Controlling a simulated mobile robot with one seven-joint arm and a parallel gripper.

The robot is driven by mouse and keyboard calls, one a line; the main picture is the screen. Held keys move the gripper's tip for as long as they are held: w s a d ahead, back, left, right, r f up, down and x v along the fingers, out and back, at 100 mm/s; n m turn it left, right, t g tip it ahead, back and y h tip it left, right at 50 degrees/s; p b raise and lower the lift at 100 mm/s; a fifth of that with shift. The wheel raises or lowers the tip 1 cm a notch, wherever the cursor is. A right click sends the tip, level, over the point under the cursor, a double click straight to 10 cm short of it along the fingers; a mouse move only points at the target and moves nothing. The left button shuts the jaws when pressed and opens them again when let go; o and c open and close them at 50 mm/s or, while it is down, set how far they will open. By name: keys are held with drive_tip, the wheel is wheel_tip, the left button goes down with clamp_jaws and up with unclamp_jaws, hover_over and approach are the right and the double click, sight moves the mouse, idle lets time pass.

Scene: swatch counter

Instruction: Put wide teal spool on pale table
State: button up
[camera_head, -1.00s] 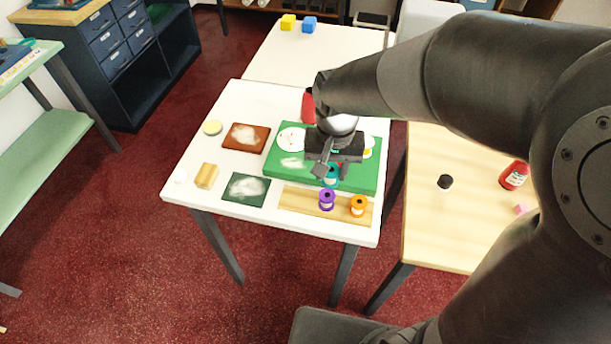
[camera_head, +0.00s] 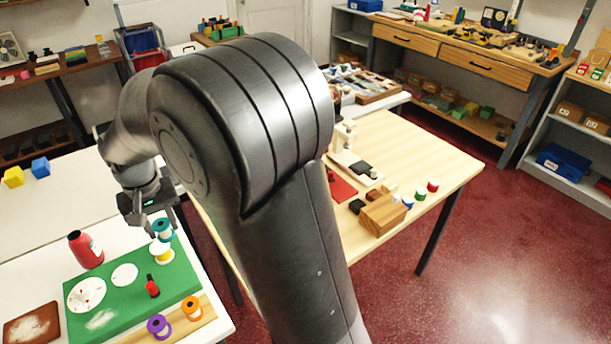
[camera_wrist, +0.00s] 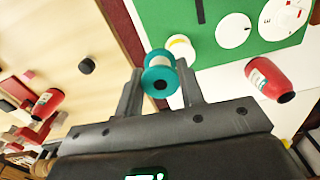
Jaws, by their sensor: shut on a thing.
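The teal spool (camera_head: 162,228) is between the fingers of my gripper (camera_head: 150,208), which is shut on it. In the wrist view the spool (camera_wrist: 160,75) shows end-on between both fingertips, with a dark centre hole. It appears held above the green board (camera_head: 115,316) on the white table (camera_head: 30,268). A light wood table (camera_head: 440,160) stands to the right, partly hidden by my arm. Another white table (camera_head: 60,205) lies behind the first. I cannot tell which one is the pale table.
A yellow-and-white spool (camera_head: 160,253) is close by the held spool. A red bottle (camera_head: 85,250), purple spool (camera_head: 158,326) and orange spool (camera_head: 191,307) are near. The wood table holds a wooden box (camera_head: 384,214) and small spools; its right part has bare room.

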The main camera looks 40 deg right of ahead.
drive_tip(key=w+d+f+m, duration=0.2)
drive_tip(key=w+d, duration=0.5)
drive_tip(key=d, duration=0.3)
drive_tip(key=w+d+f+m, duration=0.25)
drive_tip(key=w+d, duration=0.45)
drive_tip(key=d, duration=0.4)
drive_tip(key=w+d+f+m, duration=0.25)
drive_tip(key=w+d, duration=0.35)
drive_tip(key=d, duration=0.4)
drive_tip(key=shift+n, duration=0.3)
wheel_tip(320, 180, down, 10)
drive_tip(key=shift+w+d, duration=0.1)
drive_tip(key=shift+d, duration=0.05)
drive_tip(key=shift+f, duration=0.15)
drive_tip(key=o, duration=1)
drive_tip(key=shift+c, duration=0.2)
